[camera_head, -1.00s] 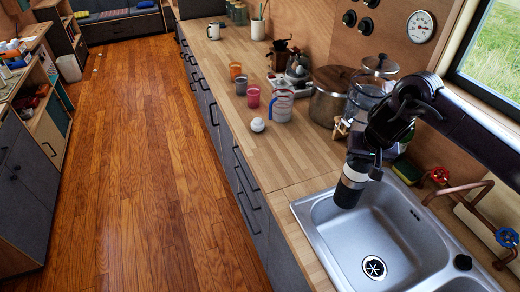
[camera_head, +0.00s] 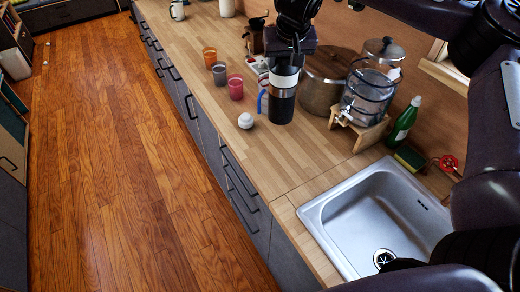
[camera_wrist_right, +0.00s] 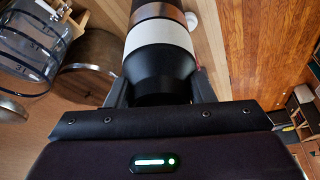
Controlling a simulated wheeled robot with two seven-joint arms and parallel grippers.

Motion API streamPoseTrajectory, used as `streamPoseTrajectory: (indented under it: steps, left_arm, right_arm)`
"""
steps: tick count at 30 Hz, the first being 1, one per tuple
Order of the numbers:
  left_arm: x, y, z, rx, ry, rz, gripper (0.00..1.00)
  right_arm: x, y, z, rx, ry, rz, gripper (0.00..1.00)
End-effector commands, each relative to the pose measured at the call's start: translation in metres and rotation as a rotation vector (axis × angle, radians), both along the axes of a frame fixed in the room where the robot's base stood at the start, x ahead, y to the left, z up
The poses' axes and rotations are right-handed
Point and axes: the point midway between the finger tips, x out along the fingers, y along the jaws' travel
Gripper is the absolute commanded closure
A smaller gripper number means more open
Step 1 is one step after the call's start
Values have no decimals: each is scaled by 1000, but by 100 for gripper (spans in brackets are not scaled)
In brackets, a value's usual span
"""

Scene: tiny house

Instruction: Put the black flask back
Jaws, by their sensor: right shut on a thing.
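The black flask (camera_head: 281,106) has a pale white band and hangs upright under my right gripper (camera_head: 288,52), over the wooden counter beside the steel pot. Its base is at or just above the counter; I cannot tell if it touches. In the right wrist view the flask (camera_wrist_right: 164,68) sits between the two fingers of my right gripper (camera_wrist_right: 160,90), which are shut on its black neck part. The flask hides most of the measuring jug, of which the blue handle (camera_head: 262,99) shows. My left gripper is not in view.
On the counter (camera_head: 262,165) stand orange (camera_head: 209,56), grey (camera_head: 219,73) and pink (camera_head: 235,87) cups and a small white round object (camera_head: 245,120). A pot (camera_head: 318,92), glass dispenser (camera_head: 366,100) and green bottle (camera_head: 403,123) stand right.

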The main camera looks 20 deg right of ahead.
Motion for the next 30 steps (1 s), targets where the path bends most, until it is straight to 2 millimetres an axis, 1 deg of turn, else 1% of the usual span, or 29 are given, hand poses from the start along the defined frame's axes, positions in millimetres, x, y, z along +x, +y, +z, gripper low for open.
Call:
streamPoseTrajectory:
  steps: [1, 2, 5, 8, 14, 24, 27, 30]
  left_arm:
    - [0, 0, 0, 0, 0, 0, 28]
    - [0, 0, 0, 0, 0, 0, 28]
    - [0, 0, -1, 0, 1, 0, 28]
    - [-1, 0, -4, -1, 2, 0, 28]
    - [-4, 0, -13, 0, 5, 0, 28]
    - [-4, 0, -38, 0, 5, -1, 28]
    - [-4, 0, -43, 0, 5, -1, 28]
    - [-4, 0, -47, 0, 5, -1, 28]
  right_arm:
    - [1, -1, 5, 0, -6, -4, 100]
    - [1, -2, 5, -1, -6, -5, 100]
    - [1, -2, -1, 1, -3, -6, 100]
    - [0, -2, -18, 3, 0, -6, 100]
    - [0, -2, -58, 3, 0, -7, 100]
    - [0, -2, -129, 2, -2, -6, 100]
    - [0, -2, -143, 1, -3, -7, 100]
    - [0, -2, -151, 2, -6, -5, 100]
